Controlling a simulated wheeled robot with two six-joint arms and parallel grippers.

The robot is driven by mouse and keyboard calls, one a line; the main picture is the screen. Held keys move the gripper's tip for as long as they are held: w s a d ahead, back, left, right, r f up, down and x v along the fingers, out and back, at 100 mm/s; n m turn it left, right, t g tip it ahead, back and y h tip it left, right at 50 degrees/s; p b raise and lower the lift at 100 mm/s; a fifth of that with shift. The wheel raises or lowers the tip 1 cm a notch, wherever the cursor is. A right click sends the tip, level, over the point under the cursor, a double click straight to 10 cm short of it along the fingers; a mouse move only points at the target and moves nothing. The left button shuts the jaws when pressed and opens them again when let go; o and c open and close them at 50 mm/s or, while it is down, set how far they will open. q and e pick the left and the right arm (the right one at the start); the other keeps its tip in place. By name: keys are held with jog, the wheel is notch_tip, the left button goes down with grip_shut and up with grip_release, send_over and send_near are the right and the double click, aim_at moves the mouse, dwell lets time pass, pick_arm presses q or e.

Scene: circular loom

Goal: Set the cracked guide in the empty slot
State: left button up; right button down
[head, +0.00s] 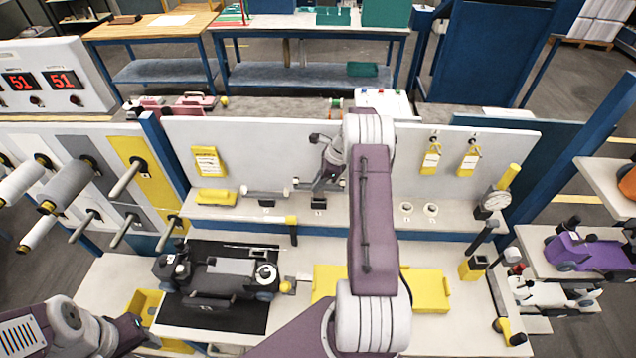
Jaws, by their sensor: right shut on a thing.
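My right gripper (319,184) reaches over the back shelf from above and is shut on a small pale thing just above a dark label. The arm and the small size hide most of the held thing, so I cannot tell whether it is the cracked guide or whether it touches the shelf. Two small white rings (406,208) (431,210) stand on the shelf to the right of the arm. I cannot make out a crack on either, nor pick out an empty slot. My left arm shows at the bottom left, but its gripper is out of view.
A dark machine (215,277) sits on a black mat. A gauge (495,199) stands at the shelf's right end.

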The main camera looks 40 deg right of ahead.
aim_at(318, 197)
jog(key=shift+a+r, duration=0.1)
dwell(0.6)
jog(key=shift+f+b, duration=0.55)
jog(key=shift+f, duration=0.65)
jog(key=shift+f+b, duration=0.9)
jog(key=shift+f, duration=0.6)
jog(key=c, duration=1.2)
grip_release()
jog(key=shift+r, duration=0.1)
